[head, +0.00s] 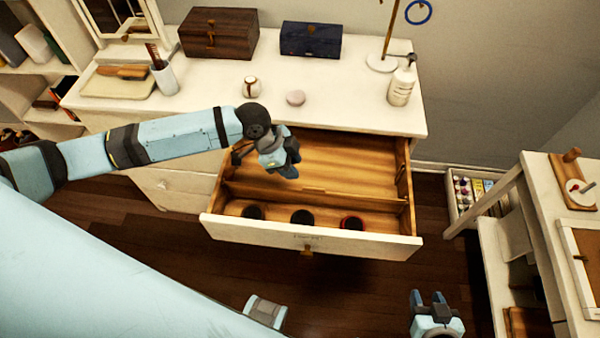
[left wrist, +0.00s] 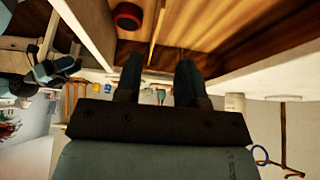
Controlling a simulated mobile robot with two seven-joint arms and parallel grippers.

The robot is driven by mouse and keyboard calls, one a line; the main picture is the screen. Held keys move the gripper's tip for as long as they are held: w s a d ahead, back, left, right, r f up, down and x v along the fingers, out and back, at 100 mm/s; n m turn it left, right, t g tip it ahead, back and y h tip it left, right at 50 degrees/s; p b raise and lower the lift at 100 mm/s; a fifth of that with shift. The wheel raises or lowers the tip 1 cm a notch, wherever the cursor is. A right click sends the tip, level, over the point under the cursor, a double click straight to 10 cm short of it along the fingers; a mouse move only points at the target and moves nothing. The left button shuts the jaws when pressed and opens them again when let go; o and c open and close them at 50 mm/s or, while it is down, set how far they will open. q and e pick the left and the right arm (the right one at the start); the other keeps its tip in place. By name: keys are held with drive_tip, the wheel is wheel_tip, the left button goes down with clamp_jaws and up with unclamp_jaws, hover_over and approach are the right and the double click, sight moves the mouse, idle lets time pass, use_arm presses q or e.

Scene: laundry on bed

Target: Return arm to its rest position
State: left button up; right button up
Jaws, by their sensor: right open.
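My left arm reaches in from the left in the head view. My left gripper (head: 286,170) hangs above the open drawer (head: 310,238) of the white dresser (head: 335,115). In the left wrist view the fingers of my left gripper (left wrist: 159,68) stand apart with nothing between them. My right gripper (head: 430,298) is low at the bottom right of the head view, over the floor, open and empty.
Several dark round items, one of them red (head: 351,222), lie in the drawer's front compartment; its rear compartment looks empty. A brown box (head: 218,35), a dark blue box (head: 311,40) and a pump bottle (head: 401,86) stand on the dresser. A table (head: 545,215) stands at right.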

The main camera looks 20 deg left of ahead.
use_arm(q)
drive_tip(key=shift+a+r, duration=0.15)
drive_tip(key=shift+r, duration=0.15)
idle(0.4)
